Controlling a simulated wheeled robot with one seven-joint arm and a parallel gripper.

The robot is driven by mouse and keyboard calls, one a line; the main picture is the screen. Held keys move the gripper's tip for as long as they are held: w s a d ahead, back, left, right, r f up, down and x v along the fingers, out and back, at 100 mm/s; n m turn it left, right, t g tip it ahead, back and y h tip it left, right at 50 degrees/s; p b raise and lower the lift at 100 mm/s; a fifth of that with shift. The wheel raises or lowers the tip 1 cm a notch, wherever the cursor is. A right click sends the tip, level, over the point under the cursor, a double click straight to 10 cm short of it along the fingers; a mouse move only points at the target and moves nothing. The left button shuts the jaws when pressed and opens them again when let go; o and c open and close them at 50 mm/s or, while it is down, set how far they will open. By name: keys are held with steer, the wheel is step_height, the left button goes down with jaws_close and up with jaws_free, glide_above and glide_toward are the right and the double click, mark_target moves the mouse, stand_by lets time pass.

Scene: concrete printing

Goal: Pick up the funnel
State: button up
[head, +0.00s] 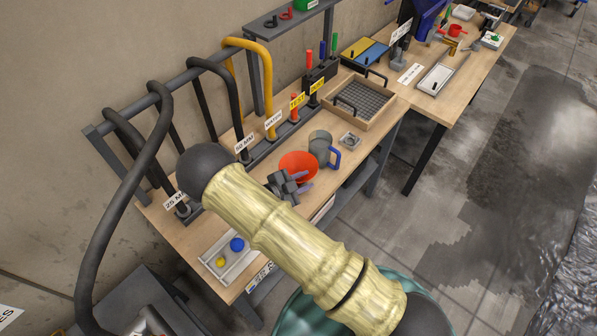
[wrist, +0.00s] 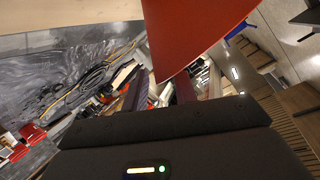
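The orange-red funnel (head: 298,161) is in the middle of the workbench in the head view, beside a grey cup with a blue handle. My gripper (head: 301,182) is close in front of it, with its two fingers apart. In the wrist view the funnel (wrist: 192,35) fills the top centre, very near. Its lower end comes down toward the space between my fingers (wrist: 162,92). The fingers look open, and I cannot tell whether they touch the funnel. My arm hides part of the bench and the funnel's lower part in the head view.
The grey cup (head: 321,147) stands right behind the funnel. A wooden sieve (head: 359,101) is farther along the workbench (head: 190,238). A rack with hoses (head: 262,92) lines the wall side. A white tray (head: 229,261) with blue and yellow balls lies at the near end.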

stand_by(0.5)
jaws_close()
